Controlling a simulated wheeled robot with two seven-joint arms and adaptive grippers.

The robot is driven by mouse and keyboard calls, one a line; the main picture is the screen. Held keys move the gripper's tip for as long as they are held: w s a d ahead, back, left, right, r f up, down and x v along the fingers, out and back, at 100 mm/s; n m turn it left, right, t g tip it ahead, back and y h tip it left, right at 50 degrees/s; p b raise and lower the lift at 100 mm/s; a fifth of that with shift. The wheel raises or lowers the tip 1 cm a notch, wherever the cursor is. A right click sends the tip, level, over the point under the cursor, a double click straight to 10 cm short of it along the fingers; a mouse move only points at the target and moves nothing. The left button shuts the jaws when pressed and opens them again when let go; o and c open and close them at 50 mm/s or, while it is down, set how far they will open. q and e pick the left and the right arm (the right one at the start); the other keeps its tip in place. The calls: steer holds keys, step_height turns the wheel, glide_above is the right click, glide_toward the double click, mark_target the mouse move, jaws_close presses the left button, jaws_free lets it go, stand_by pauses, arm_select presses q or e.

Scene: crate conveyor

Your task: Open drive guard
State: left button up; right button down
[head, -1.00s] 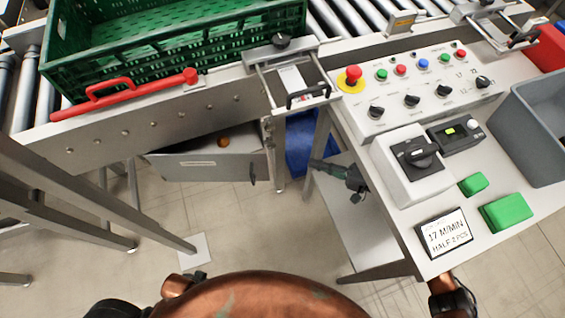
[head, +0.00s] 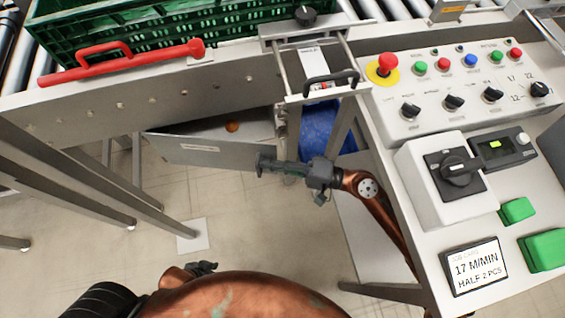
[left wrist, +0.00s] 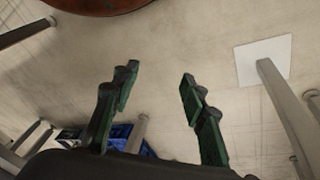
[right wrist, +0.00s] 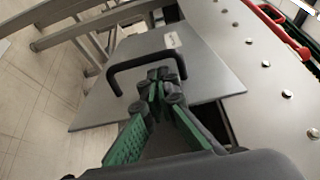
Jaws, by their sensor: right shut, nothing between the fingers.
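The drive guard (head: 200,152) is a flat grey panel below the conveyor's side beam. It stands out from the frame, with a gap behind it where a small orange-brown part shows. In the right wrist view the guard (right wrist: 195,80) has a black handle (right wrist: 140,55). My right gripper (head: 262,162) is shut and empty at the guard's right end. In the right wrist view its fingertips (right wrist: 162,75) are at the handle; I cannot tell whether they touch it. My left gripper (head: 208,267) is low near my body, and its fingers (left wrist: 158,82) are apart with nothing between them.
A blue bin (head: 322,128) stands below. The control panel (head: 450,85) is at right. Metal legs (head: 75,185) stand at left, and the floor between is clear.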

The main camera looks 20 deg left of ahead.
arm_select(q)
steer(key=shift+w+f, duration=0.1)
arm_select(e)
steer(key=shift+a, duration=0.3)
arm_select(q)
steer(key=shift+g+y, duration=0.4)
steer(key=shift+g, duration=0.5)
steer(key=s+a+r, duration=0.1)
steer(key=s+r+p, duration=0.1)
steer(key=s+a+r+p, duration=0.1)
steer(key=r, duration=0.1)
steer(key=shift+s+a, duration=0.3)
arm_select(e)
steer(key=s, duration=0.4)
steer(key=shift+s+d, duration=0.15)
steer(key=shift+d, duration=0.2)
